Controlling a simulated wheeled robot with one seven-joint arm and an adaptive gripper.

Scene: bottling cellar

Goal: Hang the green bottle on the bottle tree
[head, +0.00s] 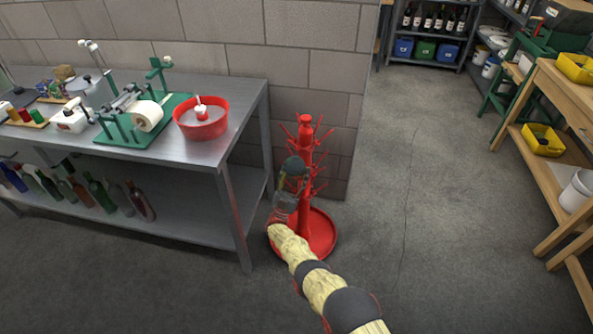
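The red bottle tree (306,130) stands on the floor beside the metal table, with pegs around its post and a round red base dish (325,237). My gripper (288,187) is in front of the tree's middle, its fingers small and partly hidden. A dark green rounded shape (295,166) at its end looks like the green bottle, held with its base up towards the camera. The bottle's neck is hidden, and I cannot tell whether it touches a peg.
The metal table (235,150) at left bears a red basin (201,121) and a green-based device (128,118); several bottles (99,192) rest on its lower shelf. A block wall (310,60) is close behind the tree. Floor (440,220) is clear towards the wooden bench (540,120) at right.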

